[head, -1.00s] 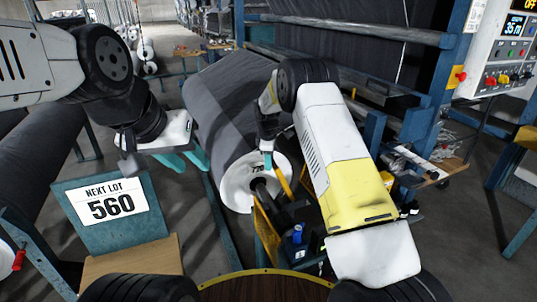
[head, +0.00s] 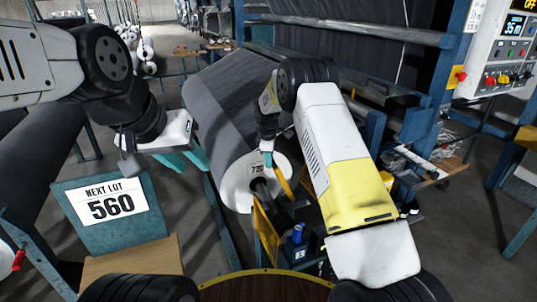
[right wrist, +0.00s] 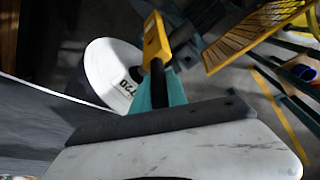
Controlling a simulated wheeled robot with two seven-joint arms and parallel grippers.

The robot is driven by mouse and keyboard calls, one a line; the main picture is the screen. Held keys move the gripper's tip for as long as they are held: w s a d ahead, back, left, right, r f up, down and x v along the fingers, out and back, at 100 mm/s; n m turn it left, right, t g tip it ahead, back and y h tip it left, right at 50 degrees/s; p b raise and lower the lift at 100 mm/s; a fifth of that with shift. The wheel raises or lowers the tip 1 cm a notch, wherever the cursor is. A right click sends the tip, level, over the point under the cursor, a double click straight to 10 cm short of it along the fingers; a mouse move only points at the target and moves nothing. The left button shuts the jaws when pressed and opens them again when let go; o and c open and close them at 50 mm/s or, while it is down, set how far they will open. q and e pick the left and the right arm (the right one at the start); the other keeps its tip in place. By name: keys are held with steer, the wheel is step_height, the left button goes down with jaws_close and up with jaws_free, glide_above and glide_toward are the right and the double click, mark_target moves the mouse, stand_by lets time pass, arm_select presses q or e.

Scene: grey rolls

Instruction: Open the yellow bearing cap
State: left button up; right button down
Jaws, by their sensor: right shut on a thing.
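The yellow bearing cap (head: 284,184) stands up at a tilt beside the white roll end, close to the dark shaft (head: 260,187). In the right wrist view the yellow cap (right wrist: 156,42) runs into a dark bar between my teal fingers. My right gripper (right wrist: 158,88) is shut on that bar; in the head view this gripper (head: 268,160) is partly hidden by its own arm. My left gripper (head: 182,160) is open and empty, over the floor left of the roll.
The grey roll (head: 225,105) has a white end disc (head: 240,186) marked 720. A yellow guard (head: 266,235) and a blue part (head: 297,233) are near the shaft. A control panel (head: 505,60) is at right.

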stand_by(0.8)
steer(key=w+d+r+g+y, duration=0.2)
steer(key=w+d+y, duration=0.2)
steer(key=d, duration=0.7)
steer(key=shift+w+m+y, duration=0.3)
steer(key=shift+w+y, duration=0.1)
steer(key=shift+y, duration=0.2)
steer(key=shift+d+r, duration=0.1)
steer(key=c, duration=1.3)
jaws_free()
steer(key=v, duration=0.7)
steer(key=shift+d+r, duration=0.2)
steer(key=shift+r, duration=0.15)
